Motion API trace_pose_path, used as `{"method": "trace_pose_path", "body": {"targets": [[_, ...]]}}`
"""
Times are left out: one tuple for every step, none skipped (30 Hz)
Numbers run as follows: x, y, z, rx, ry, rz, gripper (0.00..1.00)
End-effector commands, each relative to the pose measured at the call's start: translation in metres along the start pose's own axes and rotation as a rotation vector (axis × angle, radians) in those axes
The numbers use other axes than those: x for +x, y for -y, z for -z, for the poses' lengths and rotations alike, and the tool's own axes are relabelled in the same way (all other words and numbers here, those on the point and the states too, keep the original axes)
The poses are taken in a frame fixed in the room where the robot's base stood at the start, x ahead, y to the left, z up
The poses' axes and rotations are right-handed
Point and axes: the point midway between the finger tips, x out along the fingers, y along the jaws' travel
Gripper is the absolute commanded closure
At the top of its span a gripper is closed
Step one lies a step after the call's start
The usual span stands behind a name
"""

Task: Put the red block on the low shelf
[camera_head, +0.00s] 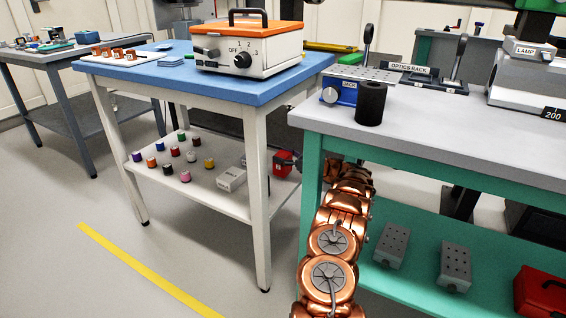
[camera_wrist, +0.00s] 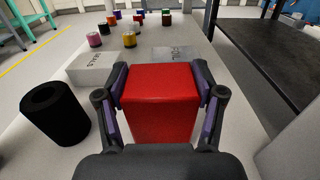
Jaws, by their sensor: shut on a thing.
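The red block (camera_wrist: 160,105) is between the two fingers of my gripper (camera_wrist: 162,78) in the wrist view, and the fingers are shut on it. In the head view the red block (camera_head: 284,163) shows small at the right end of the low white shelf (camera_head: 208,192), under the blue-topped table. In the wrist view the pale shelf (camera_wrist: 70,158) lies below and around the block. I cannot tell whether the block's underside touches it. My gripper is mostly hidden in the head view behind the table leg and bench.
A black cylinder (camera_wrist: 52,115) stands left of the block on the shelf. A pale box (camera_wrist: 98,70) and several coloured spools (camera_wrist: 130,38) lie beyond. A flat grey label (camera_wrist: 172,54) is behind the block. The teal bench (camera_head: 310,160) stands close beside my arm.

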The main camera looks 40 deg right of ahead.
Motion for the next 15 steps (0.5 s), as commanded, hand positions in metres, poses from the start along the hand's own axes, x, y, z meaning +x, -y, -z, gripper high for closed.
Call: {"method": "trace_pose_path", "body": {"targets": [[-0.0013,0.0008,0.0112,0.001,0.000,0.002,0.79],[-0.0014,0.0009,0.0139,0.001,0.000,0.002,0.79],[-0.0011,0.0007,0.0157,0.001,0.000,0.002,0.79],[-0.0008,0.0005,0.0158,0.000,0.001,0.001,0.79],[-0.0006,0.0005,0.0152,0.000,0.001,0.001,0.79],[-0.0005,0.0004,0.0143,-0.001,0.001,0.001,0.79],[-0.0005,0.0004,0.0138,-0.001,0.001,0.001,0.79],[-0.0005,0.0005,0.0136,-0.001,0.001,0.001,0.79],[-0.0006,0.0005,0.0135,-0.001,0.001,0.001,0.79],[-0.0005,0.0005,0.0135,-0.001,0.001,0.001,0.79],[-0.0005,0.0005,0.0136,-0.001,0.001,0.001,0.79],[-0.0004,0.0004,0.0144,-0.001,0.001,0.001,0.79],[-0.0005,0.0004,0.0153,-0.001,0.001,0.001,0.79],[-0.0005,0.0005,0.0161,-0.001,0.001,0.001,0.79],[-0.0007,0.0006,0.0164,-0.001,0.000,0.001,0.29]]}}
